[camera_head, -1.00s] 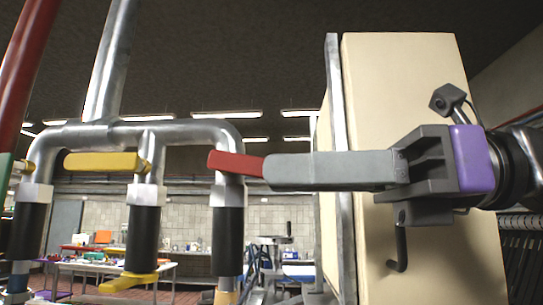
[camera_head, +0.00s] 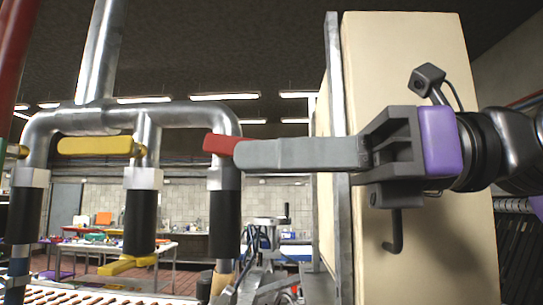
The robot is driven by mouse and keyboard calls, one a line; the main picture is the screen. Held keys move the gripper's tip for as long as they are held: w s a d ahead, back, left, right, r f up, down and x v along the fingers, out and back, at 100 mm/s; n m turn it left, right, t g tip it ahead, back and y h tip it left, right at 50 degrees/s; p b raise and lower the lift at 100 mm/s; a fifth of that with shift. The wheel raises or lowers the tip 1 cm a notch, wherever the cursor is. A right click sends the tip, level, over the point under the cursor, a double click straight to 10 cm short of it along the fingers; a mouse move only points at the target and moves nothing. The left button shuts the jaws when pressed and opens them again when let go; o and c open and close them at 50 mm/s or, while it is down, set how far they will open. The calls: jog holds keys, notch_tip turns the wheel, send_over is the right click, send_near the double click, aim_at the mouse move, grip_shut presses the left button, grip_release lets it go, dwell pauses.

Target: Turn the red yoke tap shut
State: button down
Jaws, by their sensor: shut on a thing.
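The red yoke tap (camera_head: 219,144) is a short red lever on the right-hand vertical pipe of the metal pipework. Only the red left end shows.
A yellow lever (camera_head: 95,146) sits on the middle pipe, left of the red one. A lower yellow handle (camera_head: 126,266) is beneath it. A tall cream panel (camera_head: 415,80) with a metal post (camera_head: 335,100) stands close behind my gripper. Tables stand in the background.

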jog(key=shift+r+h, duration=0.45)
jog(key=shift+h, duration=0.65)
jog(key=c, duration=1.6)
grip_release()
jog(key=shift+b+v, duration=1.25)
jog(key=shift+v, duration=2.75)
